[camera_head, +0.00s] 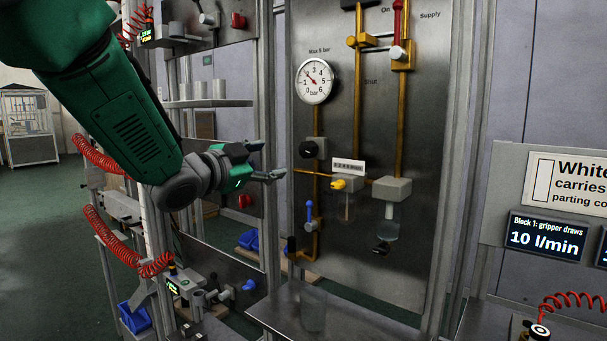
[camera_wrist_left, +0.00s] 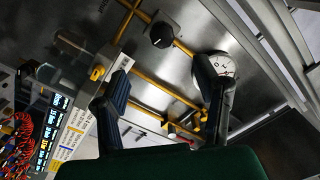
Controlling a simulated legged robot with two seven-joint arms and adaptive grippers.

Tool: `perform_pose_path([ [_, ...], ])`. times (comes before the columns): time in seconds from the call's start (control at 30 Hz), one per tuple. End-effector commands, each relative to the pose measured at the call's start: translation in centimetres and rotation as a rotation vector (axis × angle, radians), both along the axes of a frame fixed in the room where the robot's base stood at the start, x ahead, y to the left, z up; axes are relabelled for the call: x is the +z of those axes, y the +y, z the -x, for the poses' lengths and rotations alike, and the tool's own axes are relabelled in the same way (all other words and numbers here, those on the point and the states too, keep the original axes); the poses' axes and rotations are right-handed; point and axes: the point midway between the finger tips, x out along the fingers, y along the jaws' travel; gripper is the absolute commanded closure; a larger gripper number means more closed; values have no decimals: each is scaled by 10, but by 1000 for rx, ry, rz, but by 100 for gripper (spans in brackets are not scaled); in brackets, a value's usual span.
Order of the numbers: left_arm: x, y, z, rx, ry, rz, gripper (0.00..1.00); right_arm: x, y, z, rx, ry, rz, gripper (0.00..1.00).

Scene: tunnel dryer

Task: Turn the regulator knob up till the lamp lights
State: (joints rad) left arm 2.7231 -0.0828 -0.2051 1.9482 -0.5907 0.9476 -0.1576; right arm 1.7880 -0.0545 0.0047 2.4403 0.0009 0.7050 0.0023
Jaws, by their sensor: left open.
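A black round knob (camera_head: 308,149) sits on a grey block on the upright brass pipe, below the white bar gauge (camera_head: 315,81); I take it to be the regulator knob. It also shows in the left wrist view (camera_wrist_left: 160,35), beyond the fingertips and apart from them. The gauge is in the wrist view too (camera_wrist_left: 230,67), partly behind a finger. My left gripper (camera_head: 268,161) is open and empty, just left of the knob and slightly lower, in front of the panel. I cannot make out a lamp, lit or unlit. My right gripper is out of view.
The steel panel (camera_head: 430,240) carries brass pipes, a yellow knob (camera_head: 339,184) under a small counter label, a blue-handled valve (camera_head: 309,215) and a red-handled valve (camera_head: 397,52). A metal shelf (camera_head: 350,322) juts out below. A frame post (camera_head: 270,100) stands beside my left gripper.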

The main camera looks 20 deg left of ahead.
Motion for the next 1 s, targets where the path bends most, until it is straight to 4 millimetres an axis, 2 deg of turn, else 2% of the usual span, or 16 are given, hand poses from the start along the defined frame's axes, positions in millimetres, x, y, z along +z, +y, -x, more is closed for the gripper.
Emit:
perform_pose_path([
  [0.03, -2, 0, 1, 2, -5, -13, 44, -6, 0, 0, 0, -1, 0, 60],
  [0.13, 1, -1, -3, 4, -8, -23, 44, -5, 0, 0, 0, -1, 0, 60],
  [0.27, 3, -6, -20, 3, -7, -22, 44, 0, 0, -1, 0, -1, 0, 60],
  [0.7, 4, -35, -104, 2, -9, -20, 44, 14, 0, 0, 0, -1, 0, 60],
  [0.83, 3, -39, -119, 2, -8, -19, 44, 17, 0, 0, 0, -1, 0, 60],
  [1.0, 3, -42, -128, 4, -8, -19, 44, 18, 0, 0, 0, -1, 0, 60],
])
